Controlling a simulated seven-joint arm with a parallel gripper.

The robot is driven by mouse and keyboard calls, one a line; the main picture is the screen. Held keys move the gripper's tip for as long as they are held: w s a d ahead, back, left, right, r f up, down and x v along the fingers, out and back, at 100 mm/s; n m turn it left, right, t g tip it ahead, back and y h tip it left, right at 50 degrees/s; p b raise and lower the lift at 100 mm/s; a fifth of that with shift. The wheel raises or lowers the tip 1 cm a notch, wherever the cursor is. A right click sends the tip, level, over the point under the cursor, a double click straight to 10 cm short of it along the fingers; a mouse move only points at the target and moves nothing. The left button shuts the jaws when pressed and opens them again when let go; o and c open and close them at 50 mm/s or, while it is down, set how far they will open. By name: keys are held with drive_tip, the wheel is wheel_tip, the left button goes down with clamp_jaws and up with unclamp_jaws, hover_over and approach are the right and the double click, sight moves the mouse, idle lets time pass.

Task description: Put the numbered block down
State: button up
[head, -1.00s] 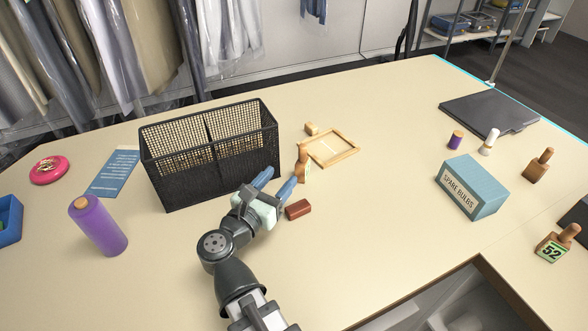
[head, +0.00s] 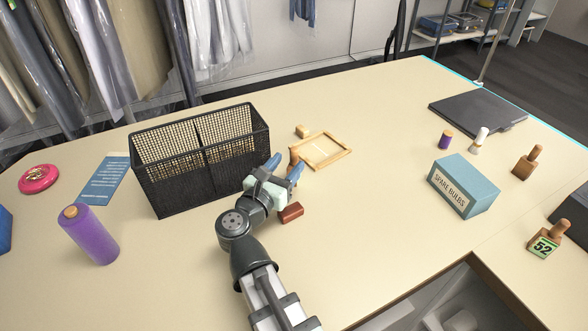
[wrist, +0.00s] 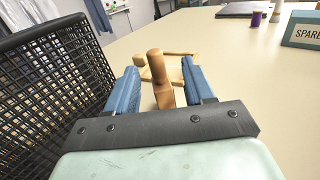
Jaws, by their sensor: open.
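A wooden block with an upright peg handle (wrist: 156,66) stands between the fingers of my gripper (wrist: 158,82) in the wrist view. In the head view only its top (head: 294,157) shows behind my gripper (head: 286,168). Any number on its face is hidden now. A similar handled block marked 52 (head: 545,243) stands far away at the right of the table.
A black mesh basket (head: 165,190) stands close to the left of my gripper. A thin wooden frame (head: 337,162) lies just beyond the block, with a small wooden cube (head: 302,131). A red-brown block (head: 291,212) lies close by at the right.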

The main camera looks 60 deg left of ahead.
sight(292, 154)
drive_tip(key=shift+x, duration=1.2)
drive_tip(key=shift+a+x, duration=0.25)
drive_tip(key=shift+x, duration=2.25)
drive_tip(key=shift+s+r, duration=0.1)
drive_tip(key=shift+s, duration=0.1)
drive_tip(key=shift+c, duration=0.2)
clamp_jaws()
